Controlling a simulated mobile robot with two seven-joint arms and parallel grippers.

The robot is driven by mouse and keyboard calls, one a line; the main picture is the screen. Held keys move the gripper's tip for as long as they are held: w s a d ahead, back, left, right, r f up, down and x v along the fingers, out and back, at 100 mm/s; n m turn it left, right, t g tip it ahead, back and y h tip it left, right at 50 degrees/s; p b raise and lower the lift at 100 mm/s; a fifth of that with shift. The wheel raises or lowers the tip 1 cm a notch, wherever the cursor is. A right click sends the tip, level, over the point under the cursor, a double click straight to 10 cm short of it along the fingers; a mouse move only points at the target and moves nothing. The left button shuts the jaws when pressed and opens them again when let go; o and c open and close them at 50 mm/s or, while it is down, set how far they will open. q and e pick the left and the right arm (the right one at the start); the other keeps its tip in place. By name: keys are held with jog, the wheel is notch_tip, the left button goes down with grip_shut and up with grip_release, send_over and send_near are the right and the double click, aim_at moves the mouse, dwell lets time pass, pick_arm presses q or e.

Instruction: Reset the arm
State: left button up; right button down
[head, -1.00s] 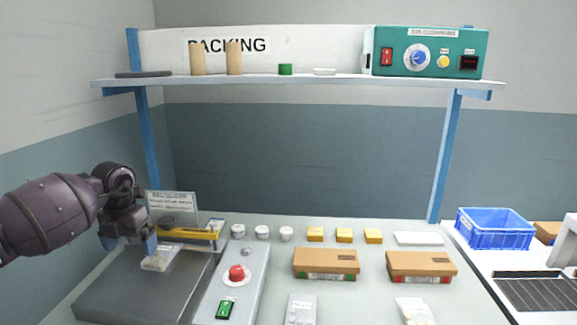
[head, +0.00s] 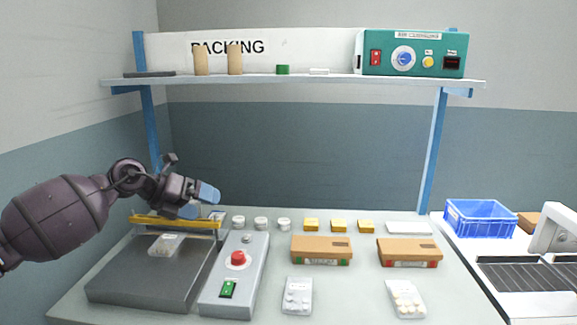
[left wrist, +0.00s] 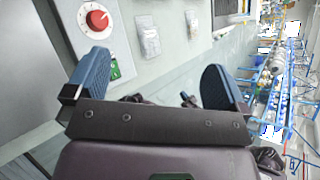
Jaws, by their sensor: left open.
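My left gripper (head: 200,201) is raised above the back of the grey sealing machine, its blue fingertips pointing right. In the left wrist view its two blue fingers (left wrist: 152,88) are spread wide with nothing between them. A small clear packet (head: 165,245) lies on the machine's dark plate (head: 140,285), apart from the gripper. The yellow bar (head: 175,222) runs along the back of the plate, below the gripper. My right gripper is not in view.
Two brown cartons (head: 321,250) (head: 410,252), two blister packs (head: 297,295) (head: 406,298), white jars (head: 261,224) and yellow boxes (head: 339,226) stand on the bench. A blue crate (head: 480,219) is at the right.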

pick_arm(q)
jog(key=s+d+r+n+t+h, duration=0.2)
jog(key=s+d+n+t+h, duration=0.15)
jog(key=d+h, duration=0.3)
jog(key=s+a+f+n+t+y, duration=0.4)
jog(key=s+f+n+y, duration=0.25)
jog(key=f+n, duration=0.6)
jog(key=s+a+f+n+t+y, duration=0.35)
jog(key=s+f+n+y, duration=0.4)
jog(key=n, duration=0.75)
jog(key=s+a+f+n+g+y, duration=0.1)
jog(key=s+a+f+n+g, duration=0.1)
jog(key=s+f, duration=0.7)
jog(key=s+a+f+n+g+y, duration=0.1)
jog(key=s+a+f+n+g, duration=0.2)
jog(key=s+f, duration=0.6)
jog(key=s+a+n, duration=0.1)
jog(key=s, duration=0.5)
jog(key=shift+s+f+n, duration=0.15)
jog(key=shift+f+n, duration=0.1)
jog(key=shift+n, duration=0.05)
jog(key=shift+d, duration=0.1)
